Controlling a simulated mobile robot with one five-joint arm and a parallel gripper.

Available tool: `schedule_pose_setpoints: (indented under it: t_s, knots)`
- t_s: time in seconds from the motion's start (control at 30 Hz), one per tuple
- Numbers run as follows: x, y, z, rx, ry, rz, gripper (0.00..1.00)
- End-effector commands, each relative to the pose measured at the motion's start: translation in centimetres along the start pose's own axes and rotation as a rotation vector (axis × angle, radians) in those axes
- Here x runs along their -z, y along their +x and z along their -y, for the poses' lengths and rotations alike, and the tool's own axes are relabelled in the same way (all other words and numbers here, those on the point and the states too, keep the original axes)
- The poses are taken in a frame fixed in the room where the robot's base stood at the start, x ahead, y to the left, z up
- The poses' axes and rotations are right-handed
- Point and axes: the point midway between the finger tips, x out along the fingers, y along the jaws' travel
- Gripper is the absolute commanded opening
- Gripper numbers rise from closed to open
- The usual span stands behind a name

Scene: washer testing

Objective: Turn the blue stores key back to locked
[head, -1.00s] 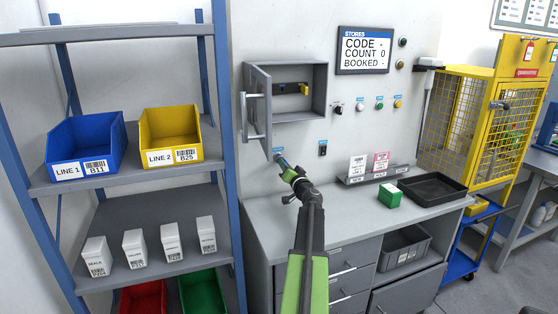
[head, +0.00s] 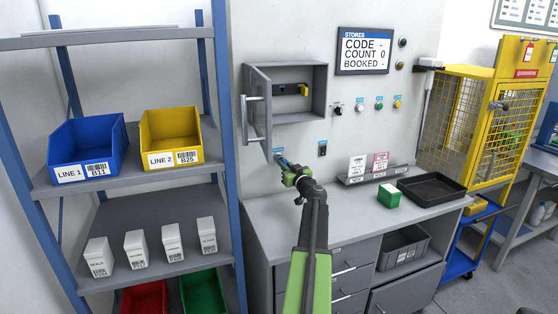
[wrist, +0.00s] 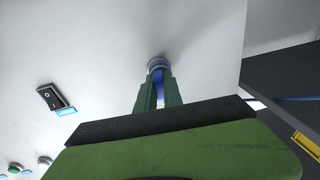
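The blue stores key (wrist: 158,82) sits in a round silver lock (wrist: 156,63) on the pale wall panel. My gripper (wrist: 159,88) has one green finger on each side of the key in the wrist view, and the fingertips appear closed on it. In the head view my gripper (head: 284,166) reaches the panel just below the open grey cabinet, at a small blue label (head: 278,150). The fingers cover much of the key, and its exact angle is hard to read.
The open cabinet door (head: 257,105) hangs just above my gripper. A black rocker switch (head: 322,149) is to its right. The shelf rack (head: 222,150) stands to the left. A green box (head: 390,196) and black tray (head: 432,190) lie on the worktop.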

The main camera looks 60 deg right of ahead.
Motion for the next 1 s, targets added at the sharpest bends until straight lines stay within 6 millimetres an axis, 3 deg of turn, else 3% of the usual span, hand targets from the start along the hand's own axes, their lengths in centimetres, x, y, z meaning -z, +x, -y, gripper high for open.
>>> schedule_pose_setpoints:
  t_s: [0.03,0.2,0.57,0.67,1.0]
  knots:
    - [0.0,0.0,0.0,-0.001,0.001,0.000,0.16]
    - [0.0,0.0,0.0,-0.001,0.002,0.000,0.36]
    - [0.0,-0.7,0.1,-0.001,0.004,0.000,0.36]
    - [-0.1,-2.6,0.1,-0.002,0.004,0.000,0.36]
    - [-0.1,-12.2,0.2,-0.002,0.002,0.000,0.36]
